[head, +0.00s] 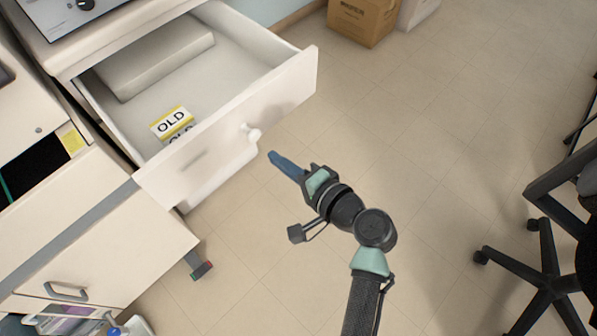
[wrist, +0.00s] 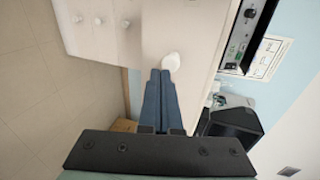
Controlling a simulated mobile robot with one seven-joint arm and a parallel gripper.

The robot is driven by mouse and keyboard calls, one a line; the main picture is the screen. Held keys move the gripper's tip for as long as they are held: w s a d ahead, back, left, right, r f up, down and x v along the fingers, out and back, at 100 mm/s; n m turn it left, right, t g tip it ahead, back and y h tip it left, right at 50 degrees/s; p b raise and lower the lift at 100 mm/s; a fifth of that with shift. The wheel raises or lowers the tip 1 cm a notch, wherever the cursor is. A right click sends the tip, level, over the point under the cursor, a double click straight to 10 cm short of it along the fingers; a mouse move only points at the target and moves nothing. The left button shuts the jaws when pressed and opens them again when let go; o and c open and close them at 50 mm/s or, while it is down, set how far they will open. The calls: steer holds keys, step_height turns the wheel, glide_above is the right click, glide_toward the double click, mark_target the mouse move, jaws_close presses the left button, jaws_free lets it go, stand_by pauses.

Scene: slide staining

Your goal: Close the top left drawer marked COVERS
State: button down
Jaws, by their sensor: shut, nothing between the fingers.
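A white drawer (head: 287,87) stands pulled out from the cabinet in the head view. Its front carries a round white knob (head: 252,132); no COVERS marking is readable. In the wrist view my fingertips (wrist: 160,72) point at a white front, close beside a white knob (wrist: 171,61). I cannot tell whether they touch it.
A lower cabinet front with a metal handle (head: 66,291) stands at the left. A cardboard box (head: 362,20) stands on the floor at the back. A black wheeled chair (head: 548,262) is at the right. The tiled floor between is clear.

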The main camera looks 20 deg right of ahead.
mark_target(254, 141)
steer(key=shift+w+a+f, duration=0.1)
steer(key=shift+w+a, duration=0.25)
steer(key=shift+w, duration=0.35)
steer(key=shift+w+a+r, duration=0.1)
steer(key=shift+w+a, duration=0.3)
steer(key=shift+w, duration=0.25)
steer(key=shift+w+a+f, duration=0.1)
steer(key=shift+w+a, duration=0.25)
steer(key=shift+w, duration=0.35)
